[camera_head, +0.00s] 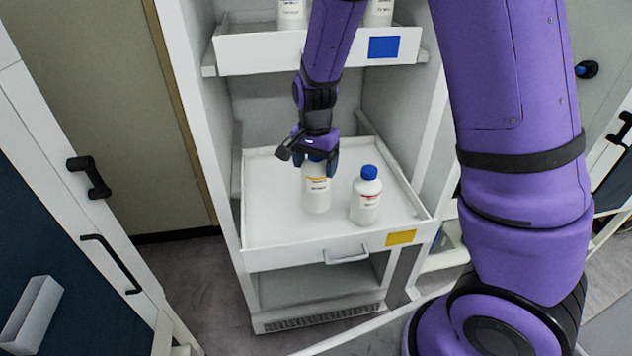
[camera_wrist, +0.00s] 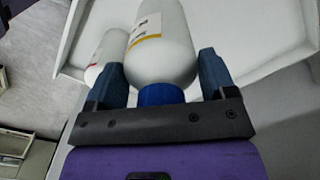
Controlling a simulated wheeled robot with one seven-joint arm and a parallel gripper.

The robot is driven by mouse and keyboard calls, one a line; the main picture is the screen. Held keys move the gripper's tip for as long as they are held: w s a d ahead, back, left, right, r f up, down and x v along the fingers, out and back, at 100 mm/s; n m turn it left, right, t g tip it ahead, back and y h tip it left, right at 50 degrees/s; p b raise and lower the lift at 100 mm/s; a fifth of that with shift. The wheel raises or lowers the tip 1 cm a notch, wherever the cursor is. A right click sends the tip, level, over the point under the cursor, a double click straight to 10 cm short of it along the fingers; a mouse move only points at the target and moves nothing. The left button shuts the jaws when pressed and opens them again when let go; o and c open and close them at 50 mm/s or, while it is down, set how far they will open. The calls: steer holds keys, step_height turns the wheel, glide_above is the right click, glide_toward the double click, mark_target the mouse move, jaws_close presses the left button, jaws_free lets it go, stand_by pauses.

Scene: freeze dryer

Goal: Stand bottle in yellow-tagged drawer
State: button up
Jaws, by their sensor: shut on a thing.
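The yellow-tagged drawer (camera_head: 268,226) is pulled out of the white cabinet, with a yellow tag (camera_head: 401,237) on its front. My gripper (camera_head: 317,166) is over the drawer and shut on a white bottle (camera_head: 317,196) with a yellow-striped label. The bottle is upright, inside the drawer's outline; whether its base touches the floor is hard to tell. In the wrist view the held bottle (camera_wrist: 165,62) has its blue cap (camera_wrist: 160,94) between the fingers. A second white bottle (camera_head: 365,203) with a blue cap and red-striped label stands to its right in the drawer.
An upper drawer with a blue tag (camera_head: 383,47) holds bottles above. The drawer's left part is clear. A door with black handles (camera_head: 90,178) stands at the left. A drawer handle (camera_head: 346,256) sticks out in front.

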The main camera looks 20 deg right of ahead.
mark_target(315, 182)
steer(key=shift+f, duration=2.85)
steer(key=o, duration=1.5)
steer(key=shift+o, duration=0.2)
